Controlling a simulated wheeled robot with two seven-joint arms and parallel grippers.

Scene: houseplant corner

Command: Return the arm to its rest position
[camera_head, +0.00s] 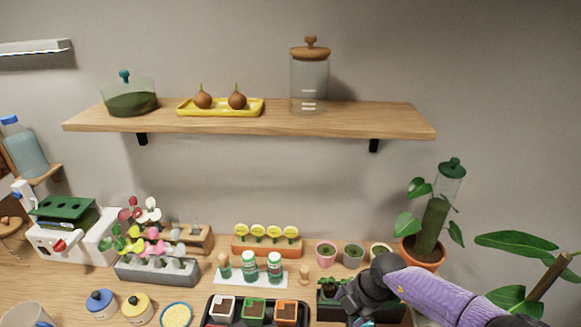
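My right arm (440,289), with a purple sleeve, comes in from the lower right and reaches over the front right of the table. My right gripper (358,300) is dark and sits above or at a dark green planter tray (328,306). Its fingertips are hard to make out against the tray, so I cannot tell if it is open or holds anything. My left gripper is not in view.
A potted climbing plant (419,252) stands just behind my arm, with large leaves (521,243) to the right. Small pots (326,254), a black tray (211,312) and bottles (249,267) crowd the table. A wooden shelf (350,119) hangs above; the air between is clear.

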